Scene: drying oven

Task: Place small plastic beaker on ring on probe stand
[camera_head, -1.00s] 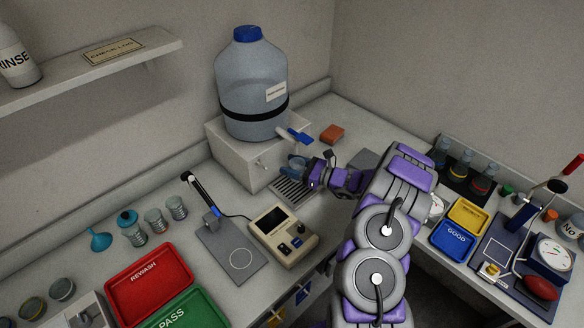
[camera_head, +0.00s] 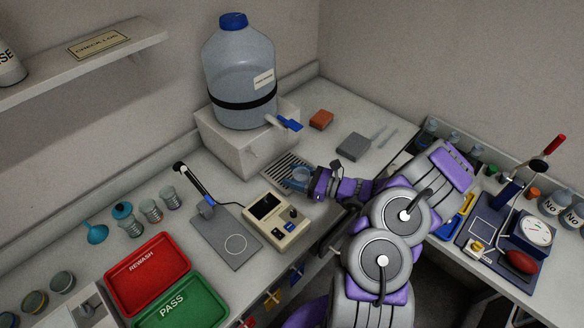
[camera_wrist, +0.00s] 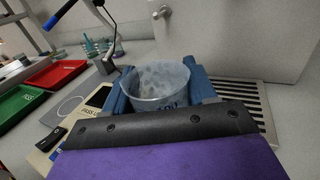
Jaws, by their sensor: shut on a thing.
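My gripper (camera_head: 308,181) is shut on a small translucent plastic beaker (camera_head: 300,175), held upright over the grey drain grate (camera_head: 276,168) in the head view. In the wrist view the beaker (camera_wrist: 157,84) sits between the two blue fingers, its open rim up, and it looks bluish inside; I cannot tell whether it holds liquid. The probe stand is a grey plate (camera_head: 213,250) with a ring outline (camera_head: 236,245) at its front right and a black-and-blue probe (camera_head: 191,183) on a tilted arm. The stand lies left of my gripper, past the beige meter.
The beige meter (camera_head: 277,221) stands between my gripper and the stand. A carboy (camera_head: 240,75) with a blue tap (camera_head: 288,123) is on a white block behind. Red (camera_head: 148,274) and green (camera_head: 182,306) trays lie left of the stand. Several small jars stand behind it.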

